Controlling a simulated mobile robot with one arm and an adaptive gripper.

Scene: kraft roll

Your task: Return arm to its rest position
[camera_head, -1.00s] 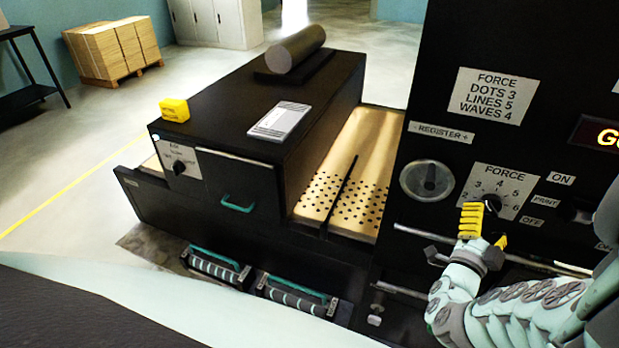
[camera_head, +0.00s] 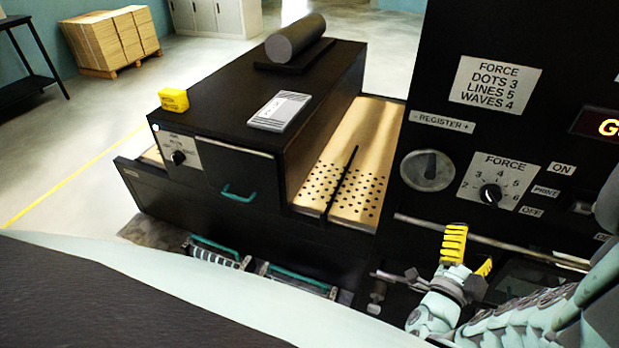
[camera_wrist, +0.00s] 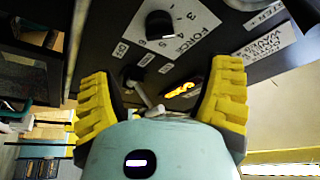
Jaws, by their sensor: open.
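My gripper (camera_head: 468,256) has yellow ribbed fingers and is at the lower right of the head view, in front of the black control panel (camera_head: 470,150), below the FORCE dial (camera_head: 490,195). In the wrist view my gripper (camera_wrist: 162,100) has its two yellow fingers spread wide with nothing held between them. The FORCE dial also shows in the wrist view (camera_wrist: 160,24), beyond the fingers and apart from them. My arm comes in from the right edge of the head view.
A metal rail (camera_head: 490,240) crosses the panel close to my gripper. The REGISTER knob (camera_head: 427,170) is to the left. A black machine box (camera_head: 240,125) carries a grey roll (camera_head: 295,38) and a yellow block (camera_head: 173,99). Open floor (camera_head: 60,150) lies at left.

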